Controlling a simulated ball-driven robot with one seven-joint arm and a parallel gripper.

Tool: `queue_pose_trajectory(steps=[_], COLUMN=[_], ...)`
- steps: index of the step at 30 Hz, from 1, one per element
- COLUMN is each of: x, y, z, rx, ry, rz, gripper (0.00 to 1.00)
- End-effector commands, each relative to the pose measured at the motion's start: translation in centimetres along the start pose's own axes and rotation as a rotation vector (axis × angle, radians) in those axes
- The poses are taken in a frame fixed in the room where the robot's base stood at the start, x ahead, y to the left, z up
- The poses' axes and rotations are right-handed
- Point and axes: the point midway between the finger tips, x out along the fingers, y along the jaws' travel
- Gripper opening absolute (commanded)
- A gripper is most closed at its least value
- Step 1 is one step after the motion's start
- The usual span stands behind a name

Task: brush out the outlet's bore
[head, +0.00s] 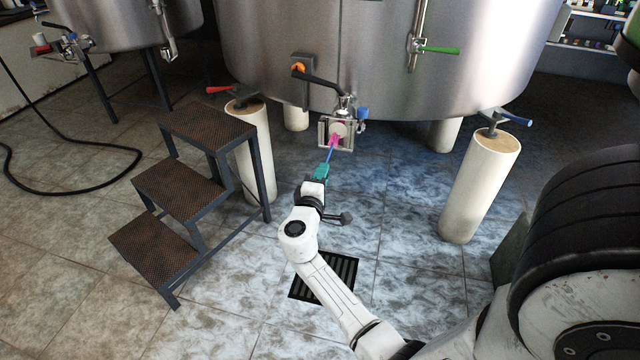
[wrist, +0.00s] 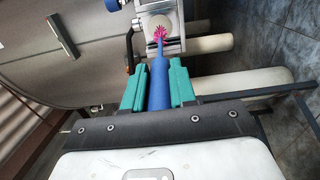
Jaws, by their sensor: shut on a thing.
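My gripper (head: 321,172) has teal fingers and is shut on the blue handle of a brush (head: 330,153). In the wrist view the gripper (wrist: 158,88) has one finger on each side of the thick blue handle (wrist: 159,80). The brush's pink bristle head (wrist: 160,33) points away from me, at the outlet (wrist: 151,17) low on the steel tank. In the head view the pink bristles overlap the pale round mouth of the outlet (head: 347,129). The bristles still show; I cannot tell whether their tip touches the mouth or is just inside it.
The steel tank (head: 370,60) stands on pale round legs (head: 478,190). Rusty steps (head: 190,185) stand left of my arm. A floor drain (head: 325,278) lies under my arm. A hose (head: 75,190) lies at the far left.

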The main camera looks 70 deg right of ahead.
Motion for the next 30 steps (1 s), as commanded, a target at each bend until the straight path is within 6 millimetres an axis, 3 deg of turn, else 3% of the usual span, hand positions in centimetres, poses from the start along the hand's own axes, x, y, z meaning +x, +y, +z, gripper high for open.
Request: queue_pose_trajectory(steps=[19,30], x=[0.8,2.8], y=[0.0,-0.1], z=[0.0,0.0], rx=[0.001,0.002], ry=[0.000,-0.001], rz=[0.000,0.000], gripper=[0.00,0.00])
